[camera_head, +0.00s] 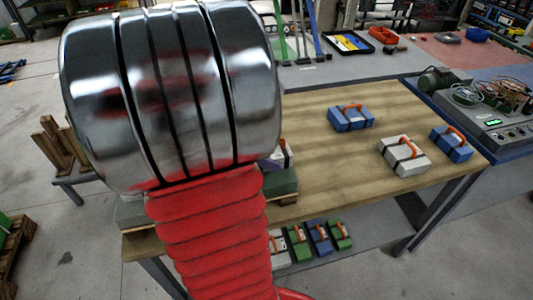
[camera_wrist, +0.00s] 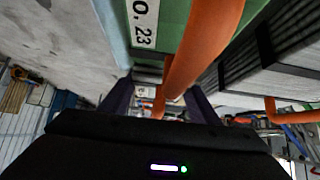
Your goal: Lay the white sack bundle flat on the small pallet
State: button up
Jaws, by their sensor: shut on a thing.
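A white sack bundle (camera_head: 286,154) with a dark band and a bit of orange handle shows just right of my arm, mostly hidden behind it. Below it is a green block (camera_head: 281,183) on a wooden edge (camera_head: 289,200), which looks like the small pallet; my arm covers most of it. In the wrist view my gripper (camera_wrist: 161,98) is closed around an orange handle, with a small white patch (camera_wrist: 175,97) beyond. A green surface (camera_wrist: 175,22) with a printed label and a thick orange handle (camera_wrist: 205,40) lies close by. Contact between the white bundle and the green block is hidden.
On the wooden table (camera_head: 330,165) stand a blue bundle (camera_head: 350,118), a grey-white bundle (camera_head: 404,154) and another blue bundle (camera_head: 451,143). Several bundles lie on the lower shelf (camera_head: 350,262). A bench with a control box (camera_head: 495,125) adjoins at right. The table's middle is clear.

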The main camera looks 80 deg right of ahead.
jog(key=shift+f, duration=0.35)
jog(key=o, duration=1.2)
jog(key=shift+f, duration=0.1)
jog(key=v, duration=1.2)
